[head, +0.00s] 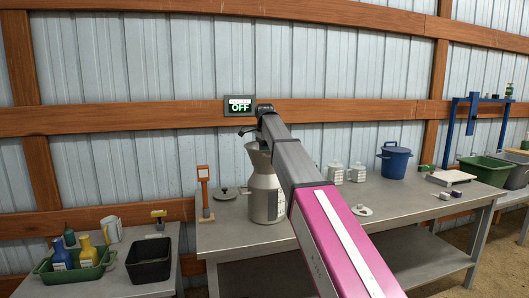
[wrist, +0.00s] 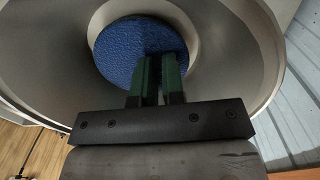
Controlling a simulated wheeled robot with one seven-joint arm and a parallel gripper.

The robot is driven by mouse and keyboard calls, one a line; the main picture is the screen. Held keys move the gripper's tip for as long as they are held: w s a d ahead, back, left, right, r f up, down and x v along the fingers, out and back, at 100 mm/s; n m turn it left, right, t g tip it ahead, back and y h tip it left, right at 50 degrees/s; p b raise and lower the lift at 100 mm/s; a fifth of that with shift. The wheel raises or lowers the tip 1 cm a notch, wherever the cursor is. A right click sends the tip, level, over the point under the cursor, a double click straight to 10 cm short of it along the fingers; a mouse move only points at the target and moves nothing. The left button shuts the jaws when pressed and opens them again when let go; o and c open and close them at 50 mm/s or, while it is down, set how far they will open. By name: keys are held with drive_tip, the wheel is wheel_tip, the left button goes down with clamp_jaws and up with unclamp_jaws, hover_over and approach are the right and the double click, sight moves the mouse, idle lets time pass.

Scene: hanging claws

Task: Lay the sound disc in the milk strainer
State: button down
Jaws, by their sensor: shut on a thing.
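A blue round disc (wrist: 115,52) with a rough surface shows in the wrist view. My gripper (wrist: 160,60), with green fingers, is shut on the disc near its lower right edge. The disc is over the middle of the wide grey bowl of the milk strainer (wrist: 40,65), with a paler ring around it. I cannot tell whether the disc touches the strainer's bottom. In the head view the strainer (head: 257,157) sits on top of a grey metal milk can (head: 262,200), partly behind my arm. The disc is hidden there.
The can stands on a grey table (head: 225,237). An orange upright stand (head: 204,190) and a round lid (head: 226,194) are to its left. White jars (head: 336,172), a small white lid (head: 362,210) and a blue bucket (head: 395,162) are to the right. A wall panel reads OFF (head: 239,106).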

drive_tip(key=shift+f, duration=0.6)
drive_tip(key=c, duration=1.1)
unclamp_jaws()
drive_tip(key=shift+c, duration=0.2)
drive_tip(key=shift+r, duration=0.1)
drive_tip(key=shift+r, duration=3.35)
drive_tip(key=shift+d, duration=0.1)
